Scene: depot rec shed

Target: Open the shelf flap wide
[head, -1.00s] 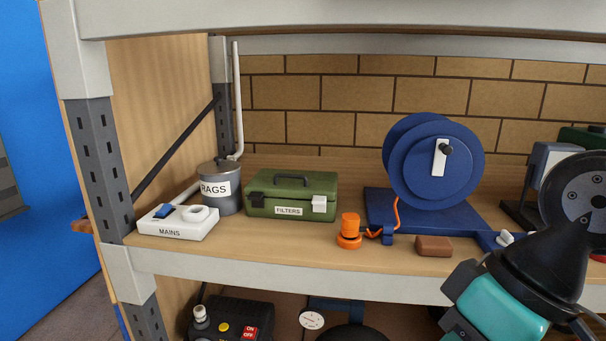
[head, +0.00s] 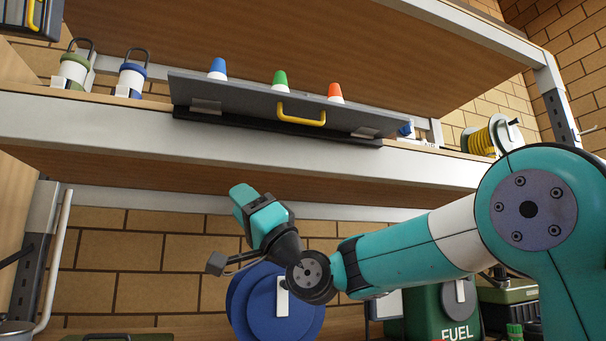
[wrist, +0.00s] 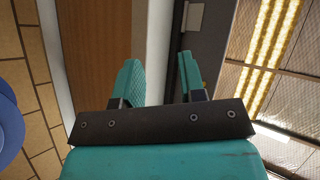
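The shelf flap is a long dark grey panel (head: 235,98) on the front of the upper shelf, with light hinge plates low near both ends. It stands up from the shelf edge; its exact angle is hard to tell from below. A yellow handle (head: 301,121) sits near its middle. In the wrist view the dark flap (wrist: 212,45) runs behind the right finger, and only a sliver of yellow shows there. My gripper (head: 240,192) is below the flap and the shelf beam, pointing up and left. The wrist view shows its fingers (wrist: 157,72) apart with nothing held.
The white shelf beam (head: 110,125) crosses above my gripper. A blue reel (head: 274,308) is below, with a yellow reel (head: 490,137) at right.

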